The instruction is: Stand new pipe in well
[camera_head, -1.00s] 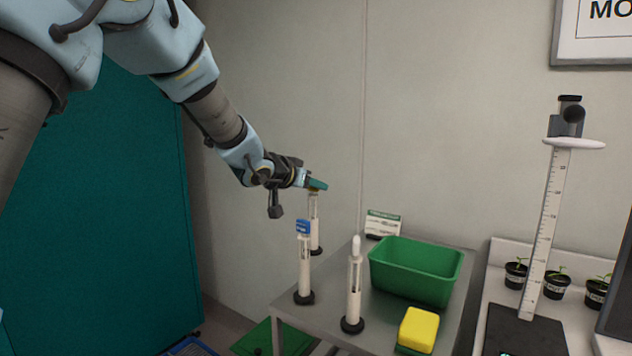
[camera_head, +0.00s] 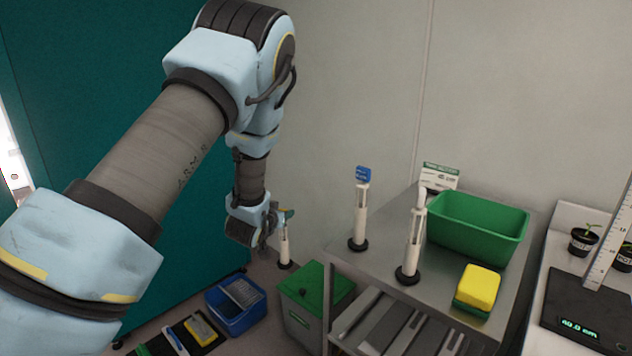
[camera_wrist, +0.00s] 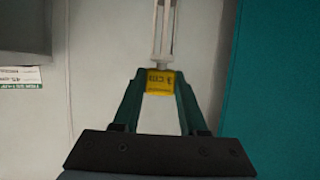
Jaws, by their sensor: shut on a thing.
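My gripper (camera_head: 284,214) is shut on the top of a white pipe (camera_head: 284,242) with a dark round foot. In the wrist view, my jaws (camera_wrist: 160,85) close on its yellow label (camera_wrist: 159,82), and the clear-windowed tube (camera_wrist: 163,30) extends beyond. In the head view the held pipe hangs upright, left of the steel table and apart from it. Two similar pipes stand on the table: a blue-topped pipe (camera_head: 360,220) and a white-topped pipe (camera_head: 412,240). I cannot make out which thing is the well.
A green-lidded bin (camera_head: 312,290), blue crate (camera_head: 235,305) and dark tray (camera_head: 180,335) are low down. A teal cabinet (camera_head: 90,110) stands left.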

